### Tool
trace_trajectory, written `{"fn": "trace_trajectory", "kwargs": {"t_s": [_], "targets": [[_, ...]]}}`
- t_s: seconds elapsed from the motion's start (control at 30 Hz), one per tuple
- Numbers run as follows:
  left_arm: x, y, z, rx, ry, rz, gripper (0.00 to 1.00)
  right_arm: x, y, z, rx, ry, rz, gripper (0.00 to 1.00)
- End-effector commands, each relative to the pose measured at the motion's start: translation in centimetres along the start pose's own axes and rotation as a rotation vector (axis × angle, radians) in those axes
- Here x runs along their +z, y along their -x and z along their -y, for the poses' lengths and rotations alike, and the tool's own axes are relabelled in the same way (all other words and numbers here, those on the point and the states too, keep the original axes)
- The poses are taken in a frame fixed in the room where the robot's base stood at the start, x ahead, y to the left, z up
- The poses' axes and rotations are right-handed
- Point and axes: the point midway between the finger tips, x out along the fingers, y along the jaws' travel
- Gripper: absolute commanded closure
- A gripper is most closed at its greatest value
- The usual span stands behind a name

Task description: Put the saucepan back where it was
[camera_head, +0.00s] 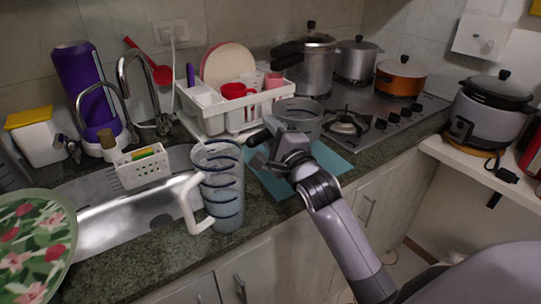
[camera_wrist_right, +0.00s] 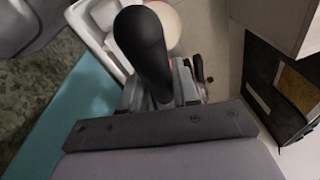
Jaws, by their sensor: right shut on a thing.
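A grey saucepan (camera_head: 298,112) is at the middle of the counter in the head view, between the dish rack and the stove. My right gripper (camera_head: 270,142) is at its near side, partly covering it. In the right wrist view, a black handle (camera_wrist_right: 140,42) stands between the fingers of my right gripper (camera_wrist_right: 162,88), which is shut on it. A grey rounded surface at the upper left of that view looks like part of the saucepan (camera_wrist_right: 28,22). I cannot tell whether the pan's bottom touches the turquoise mat (camera_head: 335,160). My left gripper is not in view.
A white dish rack (camera_head: 240,118) with dishes stands left of the saucepan. A blue-striped jug (camera_head: 222,190) stands at the counter's front, beside the sink (camera_head: 120,215). The stove (camera_head: 385,110) bears several pots. A cooker (camera_head: 487,110) stands at the right.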

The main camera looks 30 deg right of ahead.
Motion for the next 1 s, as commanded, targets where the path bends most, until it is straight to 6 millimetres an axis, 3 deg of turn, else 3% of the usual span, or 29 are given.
{"fn": "trace_trajectory", "kwargs": {"t_s": [0.47,0.9,0.93,1.0], "targets": [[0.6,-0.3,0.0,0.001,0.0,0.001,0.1,-1.2,0.5,-5.4,-0.003,0.001,0.001,1.0],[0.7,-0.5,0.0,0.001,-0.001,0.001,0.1,-1.4,0.6,-6.1,-0.005,0.0,0.001,1.0],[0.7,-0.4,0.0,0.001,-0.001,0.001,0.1,-1.4,0.6,-6.1,-0.001,-0.001,0.0,0.6],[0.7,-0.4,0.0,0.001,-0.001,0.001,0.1,-1.4,0.6,-6.1,-0.001,-0.001,0.0,0.44]]}}
